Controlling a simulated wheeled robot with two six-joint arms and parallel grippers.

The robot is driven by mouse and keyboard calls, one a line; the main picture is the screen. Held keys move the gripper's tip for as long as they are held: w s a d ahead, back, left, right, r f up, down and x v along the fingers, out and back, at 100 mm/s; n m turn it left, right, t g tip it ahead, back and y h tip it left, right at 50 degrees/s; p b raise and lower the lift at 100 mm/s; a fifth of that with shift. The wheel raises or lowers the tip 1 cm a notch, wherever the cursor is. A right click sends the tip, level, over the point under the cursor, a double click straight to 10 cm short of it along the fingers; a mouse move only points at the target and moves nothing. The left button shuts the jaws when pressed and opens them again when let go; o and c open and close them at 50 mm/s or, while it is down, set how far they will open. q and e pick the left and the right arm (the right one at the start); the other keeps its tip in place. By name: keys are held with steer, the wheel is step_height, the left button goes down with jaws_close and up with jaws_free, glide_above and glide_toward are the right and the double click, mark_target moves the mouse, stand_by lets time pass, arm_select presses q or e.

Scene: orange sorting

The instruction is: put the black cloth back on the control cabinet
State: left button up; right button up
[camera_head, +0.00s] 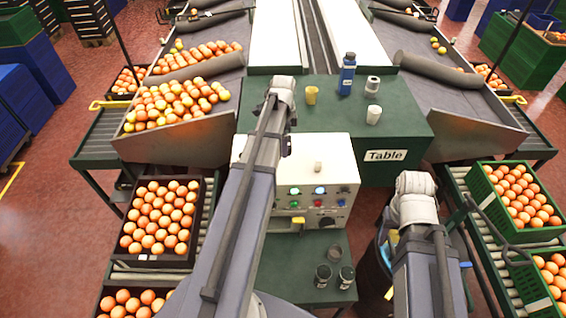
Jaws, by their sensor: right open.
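The control cabinet is a white box (340,172) with lit buttons and a small knob on top, standing in front of the green table. Its left part is hidden behind my left arm. My right arm is bent at the lower right. Dark curved parts that look like my open right gripper (492,228) show beside the green crate, apart from the cabinet.
The green table (402,128) holds a blue bottle (347,74) and several cups. Jars (322,276) stand on a lower green surface. A black crate of oranges (202,222) is at left, green crates (487,200) at right. A dark bin (373,252) is partly behind my right arm.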

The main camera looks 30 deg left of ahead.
mark_target(284, 167)
arm_select(q)
steer(key=shift+f+b, duration=0.6)
steer(key=shift+f, duration=0.05)
step_height(284, 167, down, 9)
steer(key=b, duration=0.8)
steer(key=shift+r+b, duration=0.1)
steer(key=shift+b, duration=0.25)
steer(key=o, duration=1.5)
step_height(284, 167, up, 12)
steer(key=p, duration=1.2)
steer(key=shift+r, duration=0.1)
